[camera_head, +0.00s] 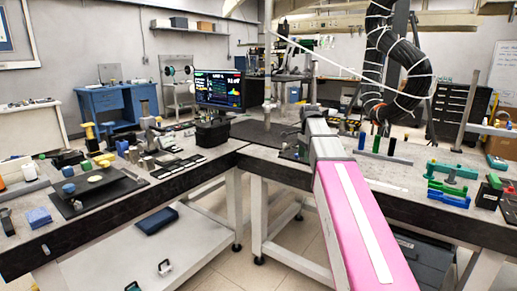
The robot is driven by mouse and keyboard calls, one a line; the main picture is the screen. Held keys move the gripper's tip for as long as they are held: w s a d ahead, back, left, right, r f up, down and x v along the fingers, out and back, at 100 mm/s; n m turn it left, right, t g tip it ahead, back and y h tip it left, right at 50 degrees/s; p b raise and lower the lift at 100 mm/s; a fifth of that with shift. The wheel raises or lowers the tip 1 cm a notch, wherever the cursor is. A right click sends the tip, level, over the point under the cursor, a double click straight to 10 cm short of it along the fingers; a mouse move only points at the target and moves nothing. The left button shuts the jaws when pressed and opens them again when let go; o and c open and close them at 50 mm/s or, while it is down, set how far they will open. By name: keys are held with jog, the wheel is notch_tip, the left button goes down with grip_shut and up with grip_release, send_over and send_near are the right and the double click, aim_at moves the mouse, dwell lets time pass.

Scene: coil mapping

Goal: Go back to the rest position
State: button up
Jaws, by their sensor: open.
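A long pink link with a white strip, which looks like part of my own arm, runs from the bottom edge up to a grey joint in the middle of the head view. My gripper cannot be made out; anything beyond the grey joint is hidden behind it or merges with dark parts on the bench. No held object shows.
A left bench (110,215) carries blocks, small parts and a monitor (219,89). A right bench (408,190) holds green and blue fixtures (449,191) and upright cylinders (376,144). A thick black ribbed hose (412,75) hangs above it. Floor shows between the benches.

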jog(key=s+f+n, duration=0.5)
jog(key=s+f, duration=0.2)
jog(key=f, duration=0.4)
jog(key=s+f+n, duration=0.5)
jog(key=s+f, duration=0.1)
jog(key=f, duration=0.6)
jog(key=s+f+n, duration=0.5)
jog(key=s+f, duration=0.2)
jog(key=f, duration=0.4)
jog(key=shift+s+a+f+t+h, duration=0.2)
jog(key=shift+s+a+t+h, duration=0.1)
jog(key=shift+a, duration=0.1)
